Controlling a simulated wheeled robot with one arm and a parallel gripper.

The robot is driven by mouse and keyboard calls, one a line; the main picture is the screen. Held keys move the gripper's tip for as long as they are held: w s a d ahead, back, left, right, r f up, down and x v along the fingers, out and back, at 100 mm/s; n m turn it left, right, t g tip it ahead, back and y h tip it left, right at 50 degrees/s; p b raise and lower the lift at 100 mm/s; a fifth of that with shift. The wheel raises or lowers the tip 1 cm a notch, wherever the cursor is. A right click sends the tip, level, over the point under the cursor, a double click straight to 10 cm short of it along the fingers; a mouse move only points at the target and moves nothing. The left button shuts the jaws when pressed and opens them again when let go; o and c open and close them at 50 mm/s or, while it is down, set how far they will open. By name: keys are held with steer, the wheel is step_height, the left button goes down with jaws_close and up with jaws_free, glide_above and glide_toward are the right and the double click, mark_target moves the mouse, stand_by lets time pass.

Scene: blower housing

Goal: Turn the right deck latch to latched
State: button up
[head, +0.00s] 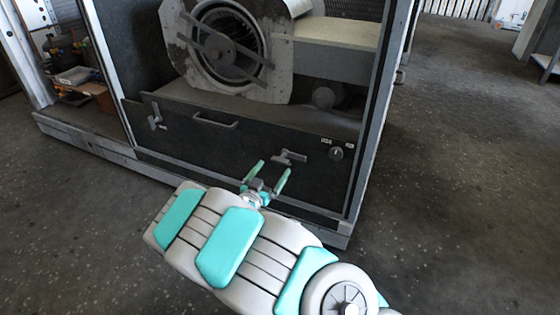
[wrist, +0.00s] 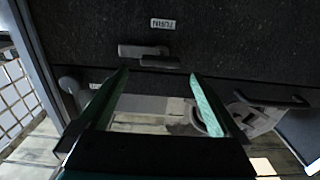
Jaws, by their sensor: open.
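The right deck latch (head: 289,157) is a grey lever on the dark lower front panel of the blower housing. Its bar lies roughly level along the panel. In the wrist view, what looks like the same latch (wrist: 145,52) is a grey bar just beyond the fingertips, nearer the left one. My gripper (head: 275,168) is open and empty, with green-lined fingers pointing at the panel, just in front of and below the latch. In the wrist view, my gripper (wrist: 160,73) shows a clear gap between its fingers. I cannot tell whether a finger touches the latch.
A left latch (head: 155,118) and a pull handle (head: 215,123) sit further left on the panel. A round knob (head: 336,153) is right of the right latch, below small labels. The blower (head: 228,48) stands above the panel. A frame post (head: 369,110) borders the right side. Open floor lies right.

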mark_target(278, 162)
steer(key=shift+x, duration=3.05)
steer(key=shift+f, duration=0.1)
jaws_close()
